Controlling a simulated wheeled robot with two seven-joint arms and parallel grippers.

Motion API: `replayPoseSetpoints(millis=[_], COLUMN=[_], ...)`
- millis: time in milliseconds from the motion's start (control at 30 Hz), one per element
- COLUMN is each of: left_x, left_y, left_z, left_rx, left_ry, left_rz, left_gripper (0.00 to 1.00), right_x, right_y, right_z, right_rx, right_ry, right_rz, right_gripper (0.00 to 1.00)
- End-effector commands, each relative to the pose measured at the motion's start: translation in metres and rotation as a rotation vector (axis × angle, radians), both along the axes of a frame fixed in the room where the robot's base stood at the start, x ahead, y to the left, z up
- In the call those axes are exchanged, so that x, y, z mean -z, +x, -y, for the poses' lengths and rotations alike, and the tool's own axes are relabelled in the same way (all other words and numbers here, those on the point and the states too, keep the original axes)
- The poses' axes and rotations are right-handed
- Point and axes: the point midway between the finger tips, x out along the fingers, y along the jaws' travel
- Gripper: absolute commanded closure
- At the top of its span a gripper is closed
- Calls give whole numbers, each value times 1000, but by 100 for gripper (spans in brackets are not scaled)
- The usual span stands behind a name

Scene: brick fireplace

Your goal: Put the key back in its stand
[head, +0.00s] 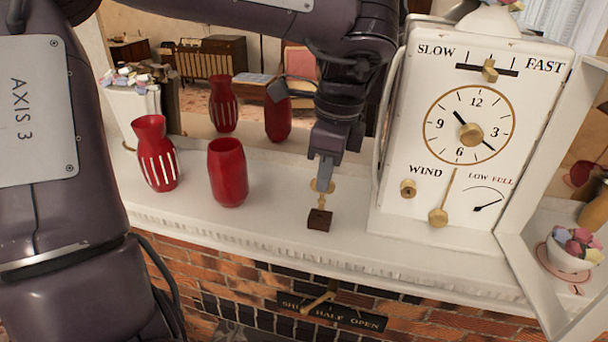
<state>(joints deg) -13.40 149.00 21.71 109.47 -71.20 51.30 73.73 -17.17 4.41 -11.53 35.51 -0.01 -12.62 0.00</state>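The brass key (322,198) is upright, its shaft pointing down at the small dark wooden stand (319,220) on the white mantel. Its lower end meets the top of the stand in this view; I cannot tell how far it is seated. My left gripper (325,184) points down from above, with its fingers at the key's bow, and appears shut on it. The fingers hide part of the bow. My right gripper is not in view.
A large white clock (425,120) with an open door (535,235) stands right of the stand. Two red vases (228,173) (155,155) stand to the left, reflected in the mirror behind. The mantel's front edge is close below the stand.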

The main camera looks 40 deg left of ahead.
Motion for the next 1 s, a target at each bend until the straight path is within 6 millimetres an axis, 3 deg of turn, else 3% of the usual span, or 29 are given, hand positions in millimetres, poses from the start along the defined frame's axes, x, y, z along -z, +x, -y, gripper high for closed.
replayPoseSetpoints(millis=[1000], left_x=[22], left_y=[0], left_z=[0], left_rx=[1], left_ry=[5], left_rz=[-2], left_gripper=[100], right_x=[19], right_y=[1], right_z=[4], right_rx=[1], right_ry=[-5], right_rz=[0], right_gripper=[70])
